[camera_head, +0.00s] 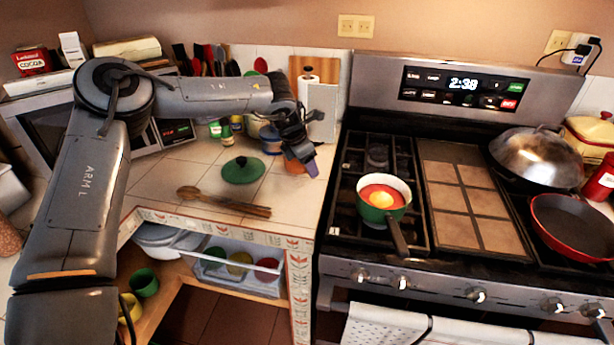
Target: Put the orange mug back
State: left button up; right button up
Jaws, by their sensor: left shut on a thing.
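My left gripper (300,148) reaches over the back right of the tiled counter, close to the stove's left edge. It is shut on the orange mug (293,166), which shows just under the fingers and is partly hidden by them. A small purple patch shows beside the mug; I cannot tell what it belongs to. I cannot tell whether the mug touches the counter. On the shelf below the counter are a green cup (144,282), a yellow cup (130,308) and a clear bin (262,287) with several coloured cups. My right gripper is out of view.
A green lid (242,170) and wooden utensils (224,202) lie on the counter (165,180). A cutting board (322,105) stands behind the gripper. On the stove are a green pot (371,213) with its handle toward the front, a domed lid (535,155) and a red pan (572,225).

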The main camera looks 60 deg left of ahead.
aim_at(307, 174)
pick_arm(q)
jog(key=shift+f+b, duration=0.6)
jog(key=shift+f, duration=1.3)
jog(key=shift+f, duration=0.15)
jog(key=o, duration=1.4)
jog(key=shift+r, duration=0.45)
jog(key=p+v, duration=0.3)
jog(key=v, duration=0.8)
jog(key=shift+s+r, duration=0.15)
jog(key=shift+s, duration=0.05)
